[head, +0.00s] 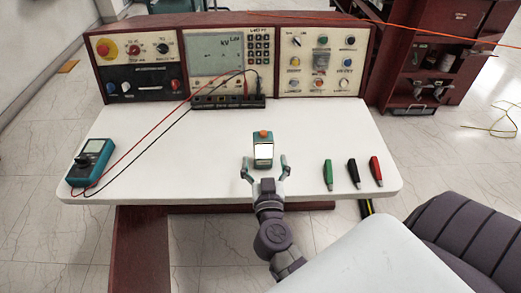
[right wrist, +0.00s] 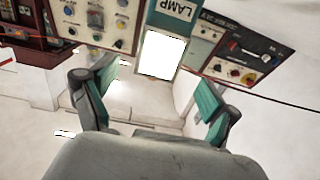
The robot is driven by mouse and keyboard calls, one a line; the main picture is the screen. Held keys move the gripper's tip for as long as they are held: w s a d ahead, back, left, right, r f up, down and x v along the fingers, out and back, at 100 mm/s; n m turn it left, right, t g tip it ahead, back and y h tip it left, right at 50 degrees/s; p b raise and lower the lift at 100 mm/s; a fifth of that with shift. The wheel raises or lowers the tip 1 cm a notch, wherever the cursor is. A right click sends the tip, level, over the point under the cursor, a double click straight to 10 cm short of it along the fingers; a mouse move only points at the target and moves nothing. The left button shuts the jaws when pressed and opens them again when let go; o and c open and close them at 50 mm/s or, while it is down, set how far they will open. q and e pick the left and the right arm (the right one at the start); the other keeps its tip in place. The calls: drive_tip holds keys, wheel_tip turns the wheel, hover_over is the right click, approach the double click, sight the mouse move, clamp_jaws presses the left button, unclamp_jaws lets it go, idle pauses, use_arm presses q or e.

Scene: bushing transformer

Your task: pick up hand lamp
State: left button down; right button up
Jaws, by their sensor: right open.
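My left gripper is not in view.
The white table (head: 210,165) has free room around the lamp. Green, black and red clips (head: 353,173) lie to the right. A teal multimeter (head: 91,160) with red and black leads is at the left. A control console (head: 228,60) stands along the back.

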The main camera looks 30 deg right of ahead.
sight(264, 147)
drive_tip(key=x, duration=0.7)
drive_tip(key=shift+w+d+r, duration=0.15)
drive_tip(key=shift+r, duration=0.05)
drive_tip(key=shift+c, duration=0.3)
drive_tip(key=c, duration=1.4)
